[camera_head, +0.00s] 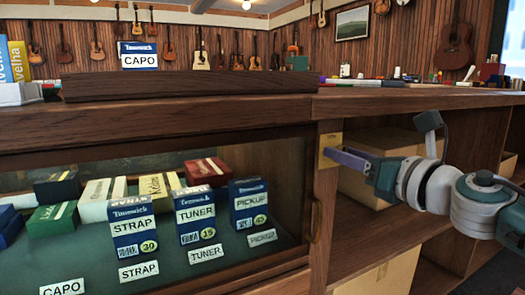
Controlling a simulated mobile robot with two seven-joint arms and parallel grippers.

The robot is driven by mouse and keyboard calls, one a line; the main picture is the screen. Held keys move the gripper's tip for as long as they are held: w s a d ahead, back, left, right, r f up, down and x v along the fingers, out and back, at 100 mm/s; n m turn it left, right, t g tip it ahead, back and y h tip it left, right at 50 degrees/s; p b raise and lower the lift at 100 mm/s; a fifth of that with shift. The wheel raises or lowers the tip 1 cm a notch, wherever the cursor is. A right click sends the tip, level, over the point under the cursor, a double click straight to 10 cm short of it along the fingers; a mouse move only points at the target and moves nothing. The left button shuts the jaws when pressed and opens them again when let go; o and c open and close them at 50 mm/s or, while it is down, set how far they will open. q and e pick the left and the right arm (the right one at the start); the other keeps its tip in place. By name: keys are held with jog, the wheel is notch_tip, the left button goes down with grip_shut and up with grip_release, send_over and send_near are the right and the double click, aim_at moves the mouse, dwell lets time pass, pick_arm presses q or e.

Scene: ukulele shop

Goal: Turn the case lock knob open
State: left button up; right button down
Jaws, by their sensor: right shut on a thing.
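The case lock shows as a small yellowish brass plate (328,143) on the wooden post right of the glass-fronted display case (150,262). My right arm comes in from the right, and my right gripper (343,156) is at this plate, its purple-grey fingers shut. The knob itself is hidden by the fingers, so I cannot tell how far it is turned. The case front is closed, with a small brass handle (315,220) at its right edge. My left gripper is not in view.
A capo box (137,54) stands on the wooden counter (400,100). Open shelves with cardboard boxes (380,278) lie below and behind my right arm.

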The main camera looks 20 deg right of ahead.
jog(key=shift+d+f+m+p, duration=0.1)
jog(key=shift+m+p, duration=0.8)
jog(key=shift+m, duration=3.2)
jog(key=shift+d+m+p, duration=0.1)
jog(key=shift+m+p, duration=0.8)
jog(key=shift+m, duration=3.5)
jog(key=shift+c, duration=2.4)
grip_release()
jog(key=shift+s, duration=0.1)
